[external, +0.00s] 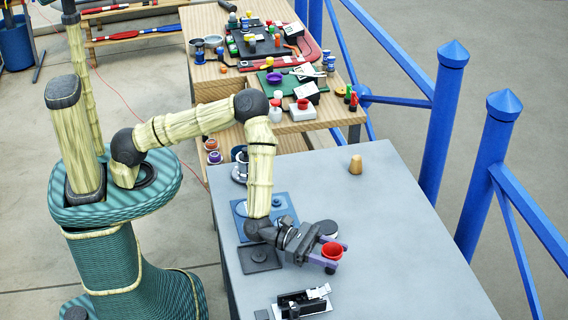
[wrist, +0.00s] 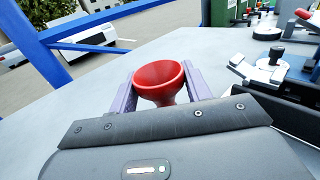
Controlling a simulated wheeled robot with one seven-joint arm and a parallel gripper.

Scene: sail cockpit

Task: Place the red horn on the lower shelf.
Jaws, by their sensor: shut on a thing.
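The red horn (external: 332,252) is a flared cup shape, held between the purple fingers of my gripper (external: 336,256) above the grey table. In the wrist view the red horn (wrist: 158,82) stands with its wide mouth up, a finger on each side and its narrow lower part partly hidden by the gripper body. My gripper (wrist: 157,90) is shut on it. The gap between horn and tabletop is hard to judge. Which surface is the lower shelf is unclear; a low wooden rack (external: 150,36) with oars and a lower wooden surface (external: 230,143) under the workbench both show.
The grey table (external: 400,230) is mostly clear at right, with a tan peg (external: 355,165) at the back. A black and silver device (external: 303,302), a dark plate (external: 260,257) and a blue plate (external: 280,205) lie nearby. The wooden bench is cluttered. Blue posts (external: 440,120) stand at right.

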